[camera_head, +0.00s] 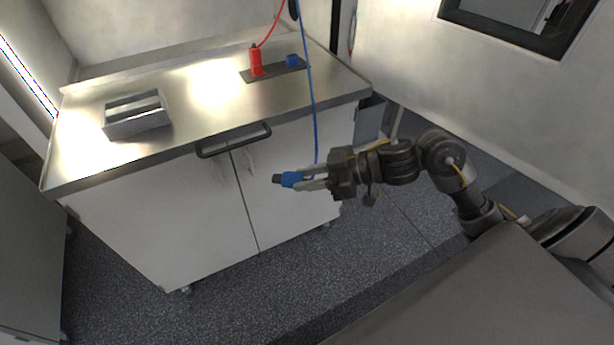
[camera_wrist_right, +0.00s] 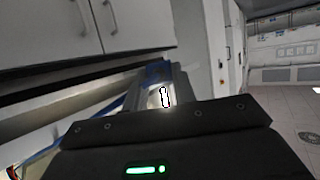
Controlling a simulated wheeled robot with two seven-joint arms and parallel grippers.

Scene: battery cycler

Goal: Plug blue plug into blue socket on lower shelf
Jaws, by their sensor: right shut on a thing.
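My right gripper (camera_head: 304,183) is shut on the blue plug (camera_head: 290,179), in front of the cabinet and below the level of its top. The plug's dark tip points left, and a blue cable (camera_head: 309,85) runs up from it. In the right wrist view the blue plug (camera_wrist_right: 156,72) shows partly between the fingers. The blue socket (camera_head: 292,62) is a small blue block on a dark plate (camera_head: 275,75) at the back right of the metal top. The plug is well apart from it. My left gripper is not in view.
A red plug (camera_head: 256,64) with a red cable stands upright on the same plate. An open metal tray (camera_head: 140,127) sits at the left of the metal top (camera_head: 200,115). A dark handle (camera_head: 234,140) juts from the cabinet front. The middle of the top is clear.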

